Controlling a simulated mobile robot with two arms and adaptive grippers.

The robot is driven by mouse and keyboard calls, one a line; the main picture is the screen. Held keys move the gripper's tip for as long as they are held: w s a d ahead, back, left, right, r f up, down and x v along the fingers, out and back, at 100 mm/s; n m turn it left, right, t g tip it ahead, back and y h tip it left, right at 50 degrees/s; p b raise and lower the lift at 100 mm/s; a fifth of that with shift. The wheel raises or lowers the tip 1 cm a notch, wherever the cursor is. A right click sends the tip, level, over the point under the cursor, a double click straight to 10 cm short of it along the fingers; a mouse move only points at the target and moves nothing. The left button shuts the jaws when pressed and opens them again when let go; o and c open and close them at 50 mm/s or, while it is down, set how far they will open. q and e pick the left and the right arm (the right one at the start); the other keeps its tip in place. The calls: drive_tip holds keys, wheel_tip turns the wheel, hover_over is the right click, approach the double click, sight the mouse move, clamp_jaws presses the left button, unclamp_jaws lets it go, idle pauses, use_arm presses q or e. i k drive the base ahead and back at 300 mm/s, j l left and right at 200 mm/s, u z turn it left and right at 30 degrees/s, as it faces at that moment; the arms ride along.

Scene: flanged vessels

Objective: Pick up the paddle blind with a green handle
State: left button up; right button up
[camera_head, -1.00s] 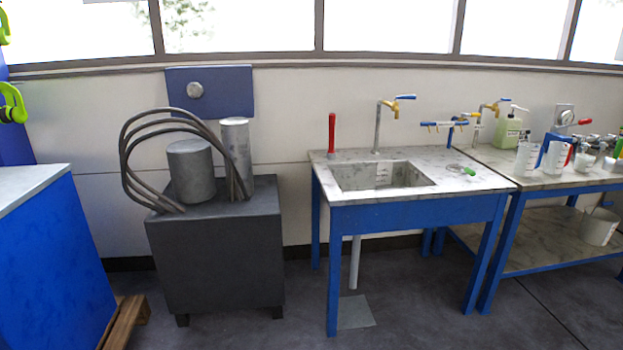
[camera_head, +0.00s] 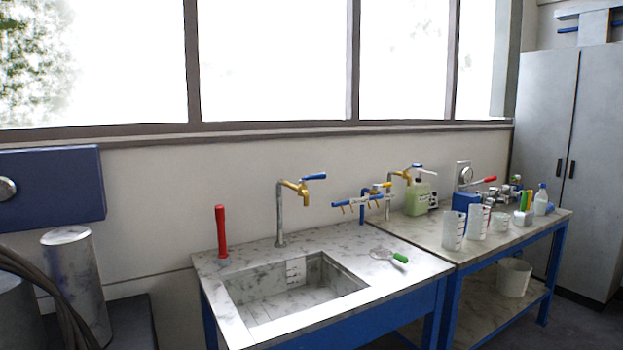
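The paddle blind (camera_head: 386,254) with a green handle lies flat on the marble-look sink top, right of the basin and near the right edge. Its round grey head points left and its green handle (camera_head: 400,258) points right. Neither of my grippers shows in the head view, so I cannot see where they are relative to it.
The sink table (camera_head: 218,272) has a sunken basin (camera_head: 290,290), a red-handled upright (camera_head: 221,231) and a tap (camera_head: 281,215). The right bench (camera_head: 430,236) holds measuring cups, bottles and valves. A metal cylinder (camera_head: 76,280) and hoses stand at left. A grey cabinet (camera_head: 560,150) stands at far right.

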sight(382, 254)
drive_tip(key=i+l+u, duration=0.3)
drive_tip(key=i, duration=0.25)
drive_tip(key=i+l+u, duration=0.3)
drive_tip(key=i, duration=0.2)
drive_tip(key=j, duration=0.05)
